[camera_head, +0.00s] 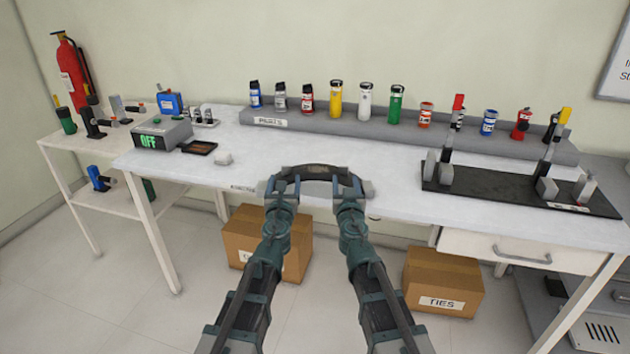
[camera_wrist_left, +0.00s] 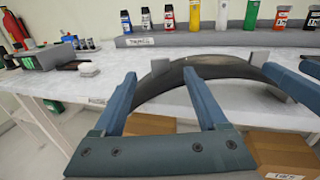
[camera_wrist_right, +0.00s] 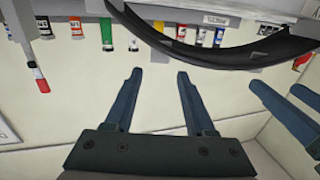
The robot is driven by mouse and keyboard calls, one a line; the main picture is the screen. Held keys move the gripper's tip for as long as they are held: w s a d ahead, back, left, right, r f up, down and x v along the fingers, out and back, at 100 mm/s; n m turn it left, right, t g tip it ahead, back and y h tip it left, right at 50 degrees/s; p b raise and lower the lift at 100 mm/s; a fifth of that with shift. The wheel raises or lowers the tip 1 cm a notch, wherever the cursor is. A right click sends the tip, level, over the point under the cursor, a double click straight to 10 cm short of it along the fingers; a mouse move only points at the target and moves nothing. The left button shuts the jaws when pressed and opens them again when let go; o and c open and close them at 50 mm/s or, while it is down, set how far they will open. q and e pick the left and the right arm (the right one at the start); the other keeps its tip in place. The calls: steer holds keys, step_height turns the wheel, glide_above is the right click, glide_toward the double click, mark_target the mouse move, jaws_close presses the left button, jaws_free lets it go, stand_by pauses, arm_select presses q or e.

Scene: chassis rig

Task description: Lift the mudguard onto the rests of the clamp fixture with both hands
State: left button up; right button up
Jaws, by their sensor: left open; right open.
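The mudguard (camera_head: 318,173) is a dark curved strip, arched at the front edge of the white table. It also shows in the left wrist view (camera_wrist_left: 238,69) and the right wrist view (camera_wrist_right: 232,55). My left gripper (camera_head: 283,181) is open at its left part; one finger crosses in front of the strip in the left wrist view. My right gripper (camera_head: 346,183) is open near its right part; its fingertips look apart from the strip in the right wrist view. The clamp fixture (camera_head: 490,190), a black plate with grey blocks and red- and yellow-handled clamps, stands empty at right.
A grey rack (camera_head: 330,121) with several coloured cans runs along the back. A box reading OFF (camera_head: 162,134), a dark tray (camera_head: 199,147) and a white block (camera_head: 223,158) are at left. The tabletop (camera_head: 395,172) between mudguard and fixture is clear. Cartons (camera_head: 445,280) stand below.

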mark_target(287, 168)
arm_select(q)
steer(key=w, duration=0.8)
steer(key=shift+w, duration=0.15)
arm_select(e)
steer(key=w, duration=0.8)
steer(key=shift+w, duration=0.15)
arm_select(q)
steer(key=c, duration=0.8)
arm_select(e)
steer(key=c, duration=0.8)
arm_select(q)
jaws_close()
arm_select(e)
jaws_close()
